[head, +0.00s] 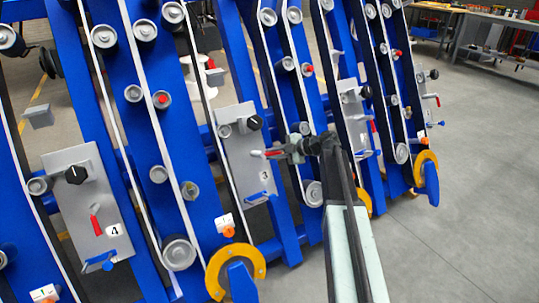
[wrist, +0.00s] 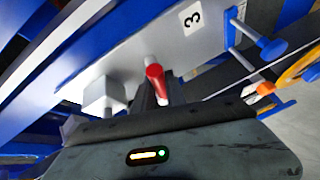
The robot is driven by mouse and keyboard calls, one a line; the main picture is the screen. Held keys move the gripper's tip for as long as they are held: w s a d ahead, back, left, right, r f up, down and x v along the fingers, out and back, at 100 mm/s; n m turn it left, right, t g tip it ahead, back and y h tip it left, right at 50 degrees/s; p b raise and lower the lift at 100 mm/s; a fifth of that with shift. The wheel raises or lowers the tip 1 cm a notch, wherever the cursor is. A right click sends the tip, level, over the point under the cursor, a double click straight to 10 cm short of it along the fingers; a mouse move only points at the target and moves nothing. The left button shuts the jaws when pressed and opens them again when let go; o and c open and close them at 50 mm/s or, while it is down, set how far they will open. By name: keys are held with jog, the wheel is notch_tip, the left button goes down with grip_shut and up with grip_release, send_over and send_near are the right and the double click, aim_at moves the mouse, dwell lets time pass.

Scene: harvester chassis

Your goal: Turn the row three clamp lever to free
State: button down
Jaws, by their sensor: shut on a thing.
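The row three plate (head: 238,150) is a grey panel marked with a "3" label (head: 264,176); the label also shows in the wrist view (wrist: 192,20). The clamp lever (head: 271,153) has a red handle and sits on this plate. In the wrist view the red lever (wrist: 155,75) stands out between my gripper's jaws. My gripper (head: 283,150) is shut on the lever, from the right in the head view. In the wrist view the dark fingers (wrist: 158,98) hide the lever's lower part. The lever's exact angle is hard to read.
A black knob (head: 254,122) sits above the lever and a blue handle (head: 258,195) below it on the same plate. The row four plate (head: 85,200) with its own red lever is at left. Blue uprights and rollers flank the plate. Grey floor (head: 450,180) is clear at right.

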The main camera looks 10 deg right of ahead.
jog(key=shift+d+f, duration=0.1)
jog(key=c, duration=1.4)
grip_release()
jog(key=shift+o, duration=0.2)
jog(key=shift+s, duration=0.1)
jog(key=p+v, duration=0.3)
jog(key=v, duration=0.4)
jog(key=shift+s+d+r+p, duration=0.15)
jog(key=shift+d+r+p, duration=0.05)
jog(key=shift+p, duration=0.1)
